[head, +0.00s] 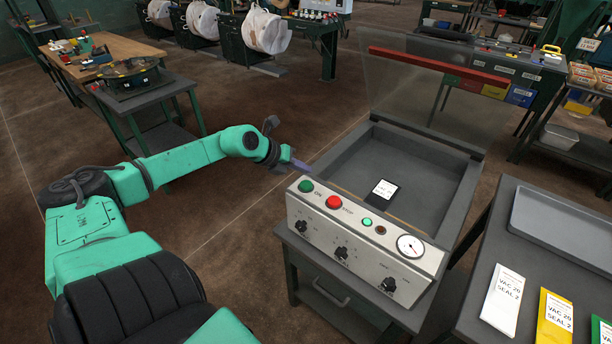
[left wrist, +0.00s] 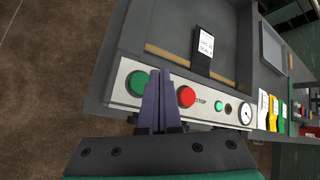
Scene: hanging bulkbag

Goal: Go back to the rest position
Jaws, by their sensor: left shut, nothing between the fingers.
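The machine's clear lid (head: 430,85) stands open. A dark pouch with a white label (head: 384,189) lies in its chamber. My right gripper is not in view.
A grey side table (head: 485,270) at the right holds a tray (head: 570,225) and several labelled pouches (head: 503,300). A wooden bench (head: 110,50) and a small dark table (head: 150,95) stand at the back left. The brown floor (head: 250,235) left of the machine is clear.

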